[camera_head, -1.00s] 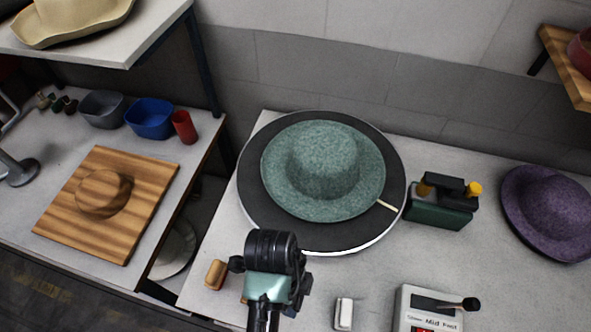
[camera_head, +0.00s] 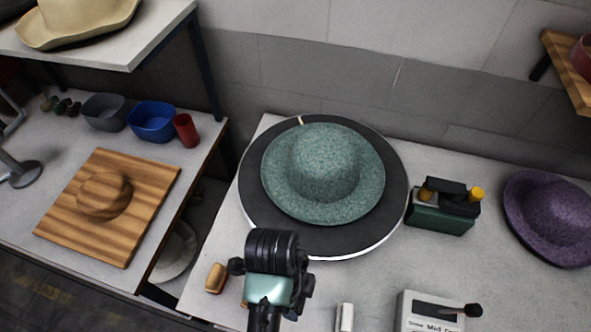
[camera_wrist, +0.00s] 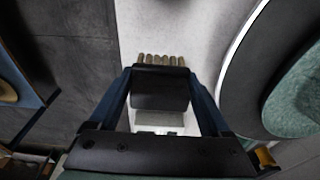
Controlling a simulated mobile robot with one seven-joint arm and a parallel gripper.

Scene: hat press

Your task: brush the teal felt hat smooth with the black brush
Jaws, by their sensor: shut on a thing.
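The teal felt hat (camera_head: 325,172) lies brim down on a dark round turntable (camera_head: 258,222), crown up, with mottled, fuzzy-looking felt. A pale mark (camera_head: 299,120) shows on the turntable behind the hat. In the wrist view my gripper (camera_wrist: 160,85) is shut on the black brush (camera_wrist: 160,92), whose tan bristles point away from the camera. The brush is over the pale table, left of the turntable and apart from the hat (camera_wrist: 295,100). In the head view my arm hides the gripper and brush.
A speed control box (camera_head: 425,315) with a black-knobbed lever stands front right. A dark green box (camera_head: 440,210) sits right of the turntable, and a purple hat (camera_head: 550,215) lies beyond it. A wooden brush (camera_head: 215,278) and a white block (camera_head: 345,316) lie near the front.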

